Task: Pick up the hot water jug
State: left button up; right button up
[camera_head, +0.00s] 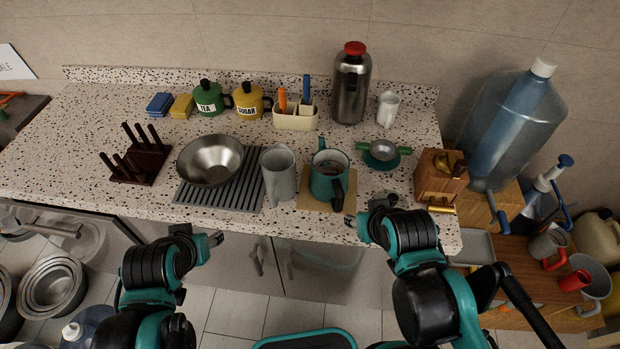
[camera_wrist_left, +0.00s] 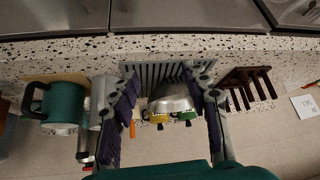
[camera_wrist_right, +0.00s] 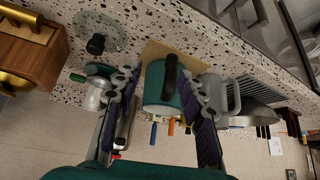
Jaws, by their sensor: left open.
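A teal jug (camera_head: 325,184) with a dark handle stands on a tan board near the counter's front edge; its dark contents show from above. A grey pitcher (camera_head: 279,178) stands just left of it. A steel flask (camera_head: 351,90) with a red lid stands at the back. Which one is the hot water jug, I cannot tell. My right gripper (camera_head: 365,216) is open and empty at the counter edge, right of the teal jug. The right wrist view shows the teal jug (camera_wrist_right: 160,88) between its fingers, apart from them. My left gripper (camera_head: 208,241) is open and empty before the counter.
A steel bowl (camera_head: 209,160) sits on a ridged grey mat (camera_head: 237,190) left of the pitcher. A wooden box (camera_head: 430,178) stands right of the teal jug. A small teal-based vessel (camera_head: 382,152) and a white cup (camera_head: 388,110) stand behind. The counter's far left is clear.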

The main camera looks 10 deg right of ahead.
aim_at(278, 161)
jog(key=k+j+z, duration=0.1)
jog(key=j, duration=0.35)
jog(key=k+j+z, duration=0.15)
jog(key=j, duration=0.25)
jog(key=k+j+z, duration=0.1)
jog(key=j, duration=0.3)
jog(key=k+j+z, duration=0.15)
jog(key=j, duration=0.25)
jog(key=k+j+z, duration=0.1)
jog(key=j, duration=0.3)
jog(key=k, duration=0.1)
